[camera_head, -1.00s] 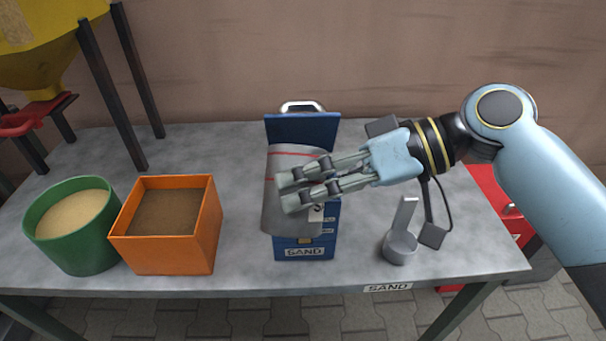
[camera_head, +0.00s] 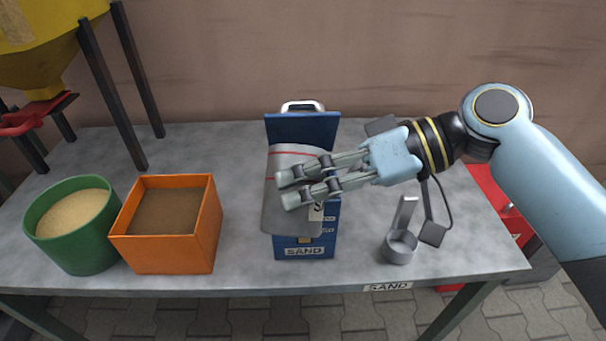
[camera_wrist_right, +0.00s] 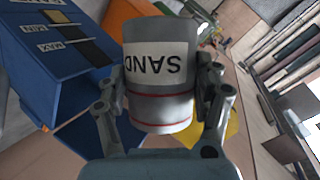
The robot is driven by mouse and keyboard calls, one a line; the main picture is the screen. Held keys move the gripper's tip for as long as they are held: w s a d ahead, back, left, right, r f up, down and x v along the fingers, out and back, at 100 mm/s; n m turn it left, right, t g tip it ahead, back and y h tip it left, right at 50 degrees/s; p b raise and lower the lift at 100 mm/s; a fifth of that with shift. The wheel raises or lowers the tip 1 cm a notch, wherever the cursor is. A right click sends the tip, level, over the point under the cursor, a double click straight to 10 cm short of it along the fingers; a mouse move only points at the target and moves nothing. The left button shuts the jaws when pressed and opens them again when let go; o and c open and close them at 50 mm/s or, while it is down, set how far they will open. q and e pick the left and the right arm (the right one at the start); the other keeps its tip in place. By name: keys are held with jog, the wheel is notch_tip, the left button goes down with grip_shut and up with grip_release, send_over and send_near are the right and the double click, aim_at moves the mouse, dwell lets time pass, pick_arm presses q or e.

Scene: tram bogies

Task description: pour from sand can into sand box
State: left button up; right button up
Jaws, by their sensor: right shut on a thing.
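My right gripper (camera_head: 290,188) is shut on the grey sand can (camera_head: 285,212) with red stripes. It holds the can in front of the blue sand box (camera_head: 305,252), hiding part of it. The box stands on the table with its lid raised at the back. In the right wrist view the can (camera_wrist_right: 160,90) sits between the fingers (camera_wrist_right: 160,88), its SAND label upside down, with the blue box (camera_wrist_right: 30,65) to its left. I cannot see the can's mouth or any sand falling. My left gripper is not in view.
A green tub (camera_head: 72,245) of pale sand and an orange box (camera_head: 165,255) with brown contents stand left on the grey table (camera_head: 350,275). A small metal scoop (camera_head: 399,250) stands at the right. A yellow hopper (camera_head: 35,60) is at the back left.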

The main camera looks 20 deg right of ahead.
jog(key=shift+w+f+m+g+y, duration=0.1)
jog(key=shift+f+m+g+y, duration=0.35)
jog(key=shift+m, duration=0.45)
dwell(3.1)
jog(key=shift+w+d+r+m+g, duration=0.15)
jog(key=shift+r+m+g, duration=0.35)
jog(key=shift+g, duration=0.05)
dwell(2.0)
jog(key=shift+w+d+r+m+y+p, duration=0.2)
jog(key=shift+w+r+m+y+p, duration=0.1)
jog(key=shift+w+y+p, duration=0.2)
dwell(1.0)
